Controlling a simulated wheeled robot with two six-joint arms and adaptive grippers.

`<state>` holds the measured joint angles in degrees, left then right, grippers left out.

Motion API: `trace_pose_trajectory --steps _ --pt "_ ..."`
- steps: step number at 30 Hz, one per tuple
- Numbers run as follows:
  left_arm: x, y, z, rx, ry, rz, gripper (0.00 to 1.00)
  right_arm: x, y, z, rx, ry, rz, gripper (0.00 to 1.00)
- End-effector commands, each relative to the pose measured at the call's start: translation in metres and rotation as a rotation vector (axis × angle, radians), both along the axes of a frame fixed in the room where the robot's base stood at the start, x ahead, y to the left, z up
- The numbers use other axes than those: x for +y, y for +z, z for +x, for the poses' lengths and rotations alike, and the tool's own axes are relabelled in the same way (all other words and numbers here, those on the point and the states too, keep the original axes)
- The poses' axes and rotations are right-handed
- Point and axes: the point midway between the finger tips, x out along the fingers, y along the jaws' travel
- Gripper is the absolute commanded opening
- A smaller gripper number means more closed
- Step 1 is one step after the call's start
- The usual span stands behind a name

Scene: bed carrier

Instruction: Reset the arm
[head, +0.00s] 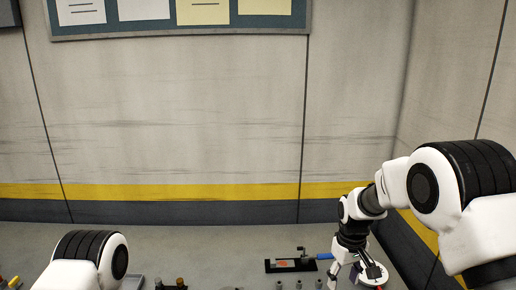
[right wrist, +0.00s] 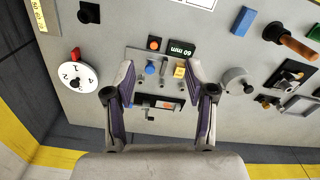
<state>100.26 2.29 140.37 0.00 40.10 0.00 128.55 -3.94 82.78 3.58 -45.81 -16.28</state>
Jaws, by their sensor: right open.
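My right arm comes in from the right in the head view and reaches down to the table. My right gripper (head: 345,280) is at the lower edge there, left of the white dial. In the right wrist view my right gripper (right wrist: 160,70) has its two fingers spread apart, with nothing held between them. Small fixtures show beyond and between the fingers, including a yellow block (right wrist: 179,71) and a blue knob (right wrist: 150,67). Of my left arm, only a white and black link shows at the lower left of the head view; its gripper is out of view.
A white numbered dial (right wrist: 77,77) lies left of the fingers. A "60 mm" plate (right wrist: 182,47), a grey cylinder (right wrist: 236,82) and a blue block (right wrist: 243,20) are on the grey table. A wall with a yellow stripe (head: 180,192) stands behind; a notice board hangs above.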

Motion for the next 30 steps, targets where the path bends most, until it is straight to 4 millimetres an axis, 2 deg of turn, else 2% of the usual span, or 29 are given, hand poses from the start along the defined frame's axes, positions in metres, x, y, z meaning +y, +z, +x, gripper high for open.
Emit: trace_pose_trajectory --steps 10,14,17,20,23,26,27,29,30 --pt "0.0 -0.028 0.0 -0.001 0.0 0.0 0.4 -0.004 -0.076 -0.022 0.093 -0.009 0.006 0.55" --pt "0.0 -0.04 0.0 -0.001 0.0 0.0 0.4 -0.007 -0.114 -0.045 0.163 -0.016 0.008 0.55" --pt "0.0 -0.05 0.0 -0.001 0.0 0.0 0.4 -0.01 -0.147 -0.07 0.23 -0.022 0.008 0.55" --pt "0.0 -0.064 0.0 0.0 0.0 0.0 0.4 -0.013 -0.189 -0.102 0.297 -0.029 0.009 0.55" --pt "0.0 -0.081 0.0 0.0 0.0 0.0 0.4 -0.018 -0.241 -0.146 0.364 -0.045 0.008 0.55" --pt "0.0 -0.104 0.0 0.0 0.0 0.0 0.4 -0.024 -0.304 -0.208 0.426 -0.072 0.001 0.55" --pt "0.0 -0.113 0.0 0.0 0.0 0.0 0.4 -0.027 -0.328 -0.237 0.444 -0.088 -0.002 0.55" --pt "0.0 -0.126 0.0 0.0 0.0 0.0 0.4 -0.03 -0.359 -0.283 0.456 -0.114 -0.009 0.55" --pt "0.0 -0.135 0.0 0.0 0.0 0.0 0.4 -0.032 -0.378 -0.315 0.456 -0.136 -0.015 0.55"
